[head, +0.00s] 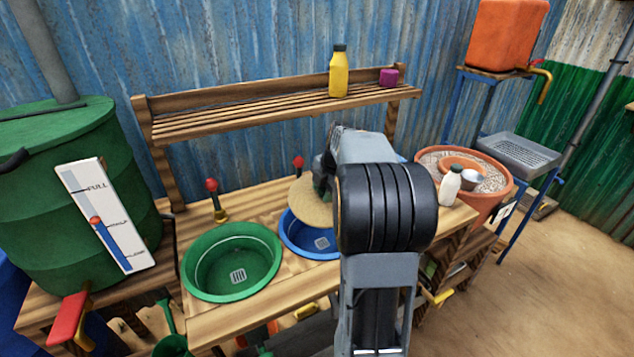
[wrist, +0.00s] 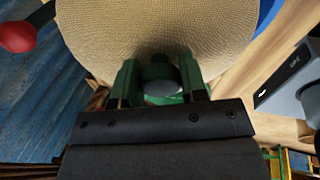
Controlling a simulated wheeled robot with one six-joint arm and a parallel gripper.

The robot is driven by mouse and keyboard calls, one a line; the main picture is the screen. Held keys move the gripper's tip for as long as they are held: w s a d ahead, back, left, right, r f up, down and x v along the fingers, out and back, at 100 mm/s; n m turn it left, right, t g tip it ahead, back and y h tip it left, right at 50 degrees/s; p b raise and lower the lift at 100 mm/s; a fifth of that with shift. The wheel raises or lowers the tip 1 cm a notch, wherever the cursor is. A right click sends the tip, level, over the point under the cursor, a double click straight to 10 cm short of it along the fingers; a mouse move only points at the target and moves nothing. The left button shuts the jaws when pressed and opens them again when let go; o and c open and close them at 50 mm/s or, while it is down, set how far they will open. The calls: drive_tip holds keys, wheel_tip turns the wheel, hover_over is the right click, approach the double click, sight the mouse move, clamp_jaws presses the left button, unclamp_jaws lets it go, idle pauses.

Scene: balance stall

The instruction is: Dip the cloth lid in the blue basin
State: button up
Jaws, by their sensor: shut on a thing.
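The cloth lid (head: 311,204) is a round tan disc of woven cloth, held tilted above the blue basin (head: 291,236). It fills the top of the wrist view (wrist: 160,32). My gripper (wrist: 160,82) is shut on the lid, with its green fingers on either side of a knob at the lid's near side. In the head view my arm hides most of the gripper and the right part of the blue basin. The basin is set into the wooden counter and shows a grey drain. I cannot tell whether the lid's lower edge touches the basin.
A green basin (head: 233,262) is set left of the blue one. Red-knobbed taps (head: 215,195) stand behind the basins. A white bottle (head: 450,186) and a clay pot (head: 499,197) are at right. A shelf (head: 270,114) with a yellow bottle (head: 339,75) runs behind.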

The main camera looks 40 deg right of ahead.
sight(325, 216)
drive_tip(key=shift+d+f+b, duration=0.15)
drive_tip(key=shift+f+b, duration=0.35)
drive_tip(key=shift+f, duration=0.15)
wheel_tip(325, 216, down, 9)
drive_tip(key=b, duration=0.7)
drive_tip(key=shift+r, duration=0.15)
drive_tip(key=shift+r+p, duration=2.9)
drive_tip(key=shift+r, duration=1.25)
drive_tip(key=shift+r, duration=0.1)
drive_tip(key=shift+r+p, duration=1.3)
drive_tip(key=shift+r, duration=0.6)
